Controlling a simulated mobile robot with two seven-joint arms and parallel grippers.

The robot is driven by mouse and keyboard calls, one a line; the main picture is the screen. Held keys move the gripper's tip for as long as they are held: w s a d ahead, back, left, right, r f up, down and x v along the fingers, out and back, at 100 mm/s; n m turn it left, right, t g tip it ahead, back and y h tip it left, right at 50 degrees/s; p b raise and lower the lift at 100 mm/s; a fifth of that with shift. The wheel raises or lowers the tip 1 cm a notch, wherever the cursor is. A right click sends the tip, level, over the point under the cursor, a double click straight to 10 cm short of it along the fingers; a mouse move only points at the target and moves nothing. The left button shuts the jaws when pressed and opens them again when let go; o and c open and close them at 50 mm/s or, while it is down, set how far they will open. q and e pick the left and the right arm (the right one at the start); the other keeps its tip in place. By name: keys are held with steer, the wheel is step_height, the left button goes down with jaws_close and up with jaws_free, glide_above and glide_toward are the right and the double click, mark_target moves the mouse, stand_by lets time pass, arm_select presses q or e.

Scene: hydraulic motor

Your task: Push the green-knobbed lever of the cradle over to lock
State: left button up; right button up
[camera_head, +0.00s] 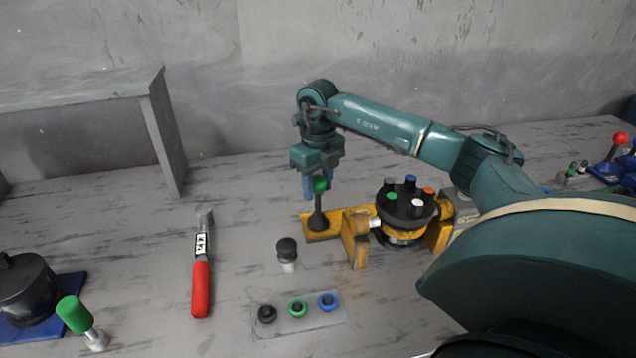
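The orange cradle (358,240) stands on the table at the centre right and holds a round black motor part (408,205) with several coloured caps on top. The cradle's lever has a green knob (321,184) and a dark stem (318,220) standing about upright at the cradle's left end. My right gripper (319,190) points down at the knob, its blue fingers beside or behind it. Whether the fingers grip the knob or only touch it cannot be told. My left gripper is not in view.
A red-handled tool (201,288), a black-topped pin (287,252) and a plate with three ringed ports (298,318) lie in front. A grey shelf (166,130) stands behind left; a red-knobbed lever (619,138) is far right.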

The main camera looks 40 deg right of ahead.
steer(key=c, duration=0.3)
